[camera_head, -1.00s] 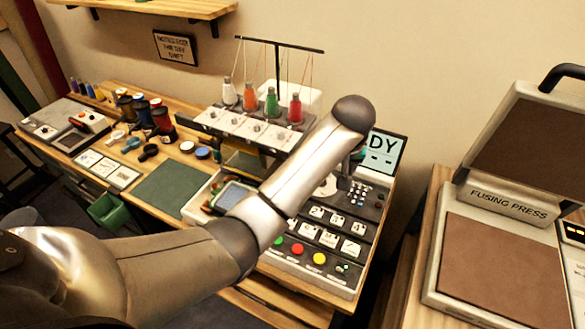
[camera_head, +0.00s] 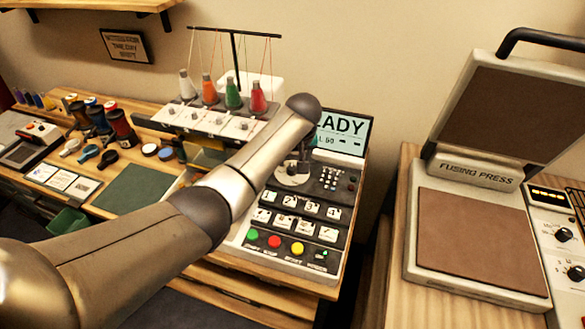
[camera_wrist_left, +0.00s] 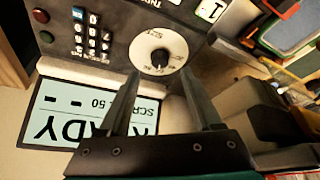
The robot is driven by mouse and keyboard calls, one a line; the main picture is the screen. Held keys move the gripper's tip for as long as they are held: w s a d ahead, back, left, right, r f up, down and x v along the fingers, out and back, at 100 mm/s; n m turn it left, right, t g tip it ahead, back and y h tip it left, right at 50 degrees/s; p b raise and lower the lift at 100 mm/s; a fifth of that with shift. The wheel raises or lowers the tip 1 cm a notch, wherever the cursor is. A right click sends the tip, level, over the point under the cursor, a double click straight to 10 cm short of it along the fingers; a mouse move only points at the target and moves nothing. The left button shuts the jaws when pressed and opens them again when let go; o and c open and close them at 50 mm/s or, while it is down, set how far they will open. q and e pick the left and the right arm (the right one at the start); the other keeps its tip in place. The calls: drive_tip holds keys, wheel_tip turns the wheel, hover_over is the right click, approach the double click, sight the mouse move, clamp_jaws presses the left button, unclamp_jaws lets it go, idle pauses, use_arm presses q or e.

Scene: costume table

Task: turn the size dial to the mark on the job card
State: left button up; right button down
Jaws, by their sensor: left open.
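The dial (camera_wrist_left: 159,58) is a dark knob on a round white plate with marks around its rim, set in the dark control panel. In the head view its white plate (camera_head: 291,176) shows partly, below the end of my left arm. My left gripper (camera_wrist_left: 162,74) is open, its two dark fingers reaching toward the dial, one on each side in the picture. I cannot tell whether they touch it. The dial's marks are too small to read. I cannot tell which card is the job card; several small white cards (camera_head: 62,180) lie at the left.
A screen (camera_head: 343,134) ending in "ADY" stands behind the panel. Numbered buttons (camera_head: 290,203) and red, green and yellow buttons (camera_head: 274,242) sit in front. Thread cones (camera_head: 232,95) stand left of my arm. A fusing press (camera_head: 480,240) is at the right.

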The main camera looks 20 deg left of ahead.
sight(292, 168)
use_arm(q)
drive_tip(key=shift+b+x, duration=1.1)
drive_tip(key=shift+x, duration=1.5)
drive_tip(key=shift+c, duration=0.3)
clamp_jaws()
